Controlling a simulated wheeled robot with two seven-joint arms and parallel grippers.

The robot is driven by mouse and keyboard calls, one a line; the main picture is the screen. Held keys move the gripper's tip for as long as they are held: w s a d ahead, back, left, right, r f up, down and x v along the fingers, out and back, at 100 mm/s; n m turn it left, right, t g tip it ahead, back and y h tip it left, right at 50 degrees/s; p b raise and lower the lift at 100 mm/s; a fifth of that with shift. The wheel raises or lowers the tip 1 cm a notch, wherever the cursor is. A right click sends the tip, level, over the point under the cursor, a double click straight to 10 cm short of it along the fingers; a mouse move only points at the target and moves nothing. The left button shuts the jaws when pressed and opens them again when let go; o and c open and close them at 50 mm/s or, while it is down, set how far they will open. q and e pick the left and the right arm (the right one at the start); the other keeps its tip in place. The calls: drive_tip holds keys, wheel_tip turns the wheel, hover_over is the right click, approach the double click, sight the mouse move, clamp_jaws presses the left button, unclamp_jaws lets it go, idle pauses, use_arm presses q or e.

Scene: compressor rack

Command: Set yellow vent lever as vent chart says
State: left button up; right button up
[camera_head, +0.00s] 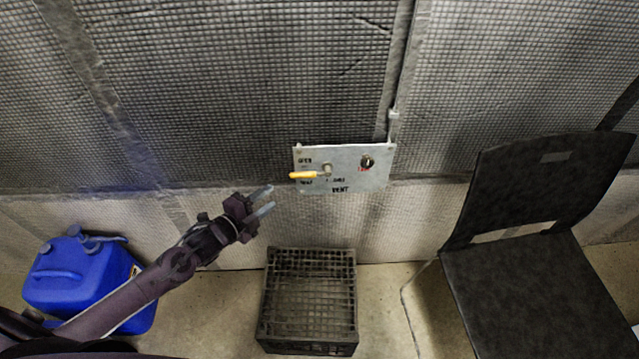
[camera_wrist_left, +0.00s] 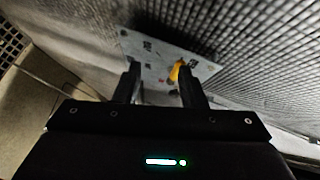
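The yellow vent lever (camera_head: 303,175) is on a grey metal panel (camera_head: 372,181) on the wall. It points left, about level, from its pivot. Black lettering, including "VENT", marks the panel; the small labels are hard to read. A dark round knob or switch sits at the panel's upper right. My left gripper (camera_head: 268,199) is open and empty, left of and below the lever, apart from it. In the left wrist view the lever (camera_wrist_left: 177,71) shows beyond and between the fingers, nearer the right one. My right gripper is not in view. I cannot make out a separate vent chart.
A black plastic crate (camera_head: 309,343) stands on the floor below the panel. A black chair (camera_head: 530,290) stands at the right. A blue canister (camera_head: 75,283) is on the floor at the left, behind my left arm. The wall around the panel is clear.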

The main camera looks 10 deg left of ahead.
sight(298, 177)
use_arm(q)
drive_tip(key=w+d, duration=0.2)
drive_tip(key=w+d+r+m+h, duration=0.1)
drive_tip(key=w+d, duration=0.1)
drive_tip(key=w+d+r+m, duration=0.1)
drive_tip(key=w+d, duration=0.1)
drive_tip(key=w, duration=0.1)
drive_tip(key=shift+d+h, duration=0.3)
clamp_jaws()
